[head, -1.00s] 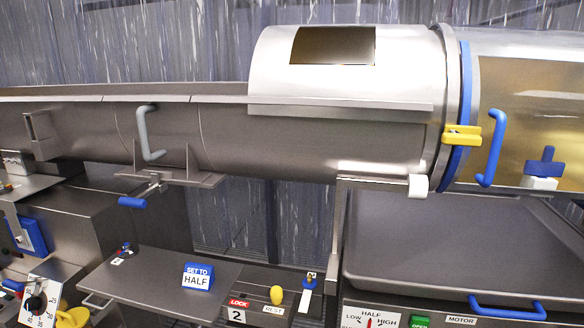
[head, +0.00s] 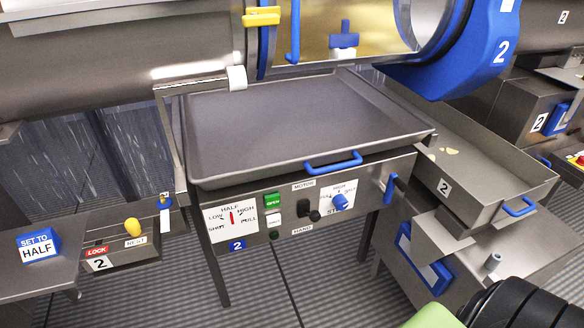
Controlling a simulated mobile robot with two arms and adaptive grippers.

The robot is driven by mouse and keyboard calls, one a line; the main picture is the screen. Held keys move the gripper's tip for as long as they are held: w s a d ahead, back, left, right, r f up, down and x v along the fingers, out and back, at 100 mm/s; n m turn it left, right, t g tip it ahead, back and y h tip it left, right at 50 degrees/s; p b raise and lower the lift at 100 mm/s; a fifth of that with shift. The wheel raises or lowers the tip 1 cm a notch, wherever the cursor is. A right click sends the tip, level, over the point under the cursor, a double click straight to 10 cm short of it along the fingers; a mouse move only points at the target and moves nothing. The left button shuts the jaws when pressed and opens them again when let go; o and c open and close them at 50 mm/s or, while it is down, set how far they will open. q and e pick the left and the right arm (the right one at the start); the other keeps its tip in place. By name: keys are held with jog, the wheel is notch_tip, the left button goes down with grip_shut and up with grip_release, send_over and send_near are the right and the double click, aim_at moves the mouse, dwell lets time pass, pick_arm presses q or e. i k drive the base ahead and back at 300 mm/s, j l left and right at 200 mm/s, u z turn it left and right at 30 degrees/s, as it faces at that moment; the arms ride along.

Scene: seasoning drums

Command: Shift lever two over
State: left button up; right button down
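A small yellow knob (head: 132,225) stands upright on the dark lever box (head: 150,252) at the left. The box carries a red LOCK label (head: 97,251), a white number 2 plate (head: 100,263) and a REST label (head: 135,241). The knob is right behind the REST label, to the right of LOCK. Neither of my grippers is in view.
A wide steel tray (head: 300,125) with a blue handle (head: 333,162) sits above the panel. The drum (head: 110,50) hangs behind. A bin marked 2 (head: 480,165) is at the right. Floor shows below the panel.

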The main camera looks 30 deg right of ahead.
aim_at(315, 217)
jog(key=z, duration=1.25)
